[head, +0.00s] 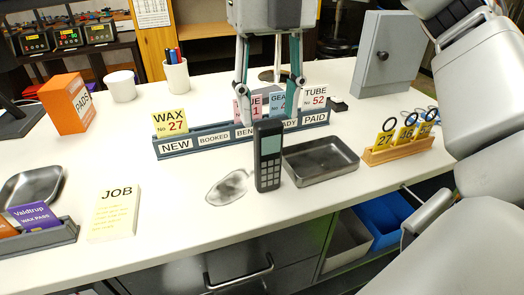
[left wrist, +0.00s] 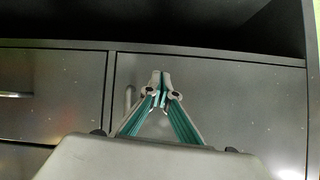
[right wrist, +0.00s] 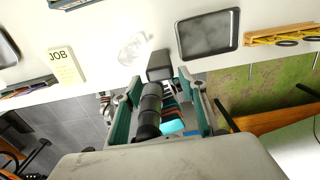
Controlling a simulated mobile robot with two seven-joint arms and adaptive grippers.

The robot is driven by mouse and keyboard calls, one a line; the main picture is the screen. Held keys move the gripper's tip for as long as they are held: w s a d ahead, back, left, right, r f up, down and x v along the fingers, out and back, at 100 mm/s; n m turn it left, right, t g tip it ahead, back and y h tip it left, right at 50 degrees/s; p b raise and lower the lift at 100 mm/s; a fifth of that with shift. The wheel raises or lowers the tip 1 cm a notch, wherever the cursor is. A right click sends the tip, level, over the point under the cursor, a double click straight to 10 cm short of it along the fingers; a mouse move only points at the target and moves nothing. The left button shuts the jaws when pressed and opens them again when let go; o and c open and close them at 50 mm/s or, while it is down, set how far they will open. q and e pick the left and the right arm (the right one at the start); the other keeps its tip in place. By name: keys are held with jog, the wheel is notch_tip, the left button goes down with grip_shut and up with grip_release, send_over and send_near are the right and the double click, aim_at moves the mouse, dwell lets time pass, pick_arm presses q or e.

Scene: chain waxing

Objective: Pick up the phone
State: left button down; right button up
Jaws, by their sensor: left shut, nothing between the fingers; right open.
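The phone (head: 268,155) is a dark handset with a screen and keypad, standing upright on the white table between a grey smudge and a metal tray. My right gripper (head: 268,110) comes down from the top of the head view. It is open and empty, with one finger to each side above the phone's top; the exact gap in depth is unclear. In the right wrist view the dark phone (right wrist: 160,65) shows between and just beyond the open fingertips. My left gripper (left wrist: 160,77) is shut and empty, facing dark drawer fronts below the table; it is outside the head view.
A rack (head: 200,143) with labelled slots and cards stands behind the phone. The metal tray (head: 320,160) lies close to its right, with a wooden card stand (head: 398,150) farther right. A yellow JOB pad (head: 114,215) lies at front left. Table space left of the smudge is clear.

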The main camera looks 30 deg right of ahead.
aim_at(267, 169)
notch_tip(267, 169, down, 14)
jog(key=shift+r, duration=0.2)
dwell(0.4)
jog(key=c, duration=0.9)
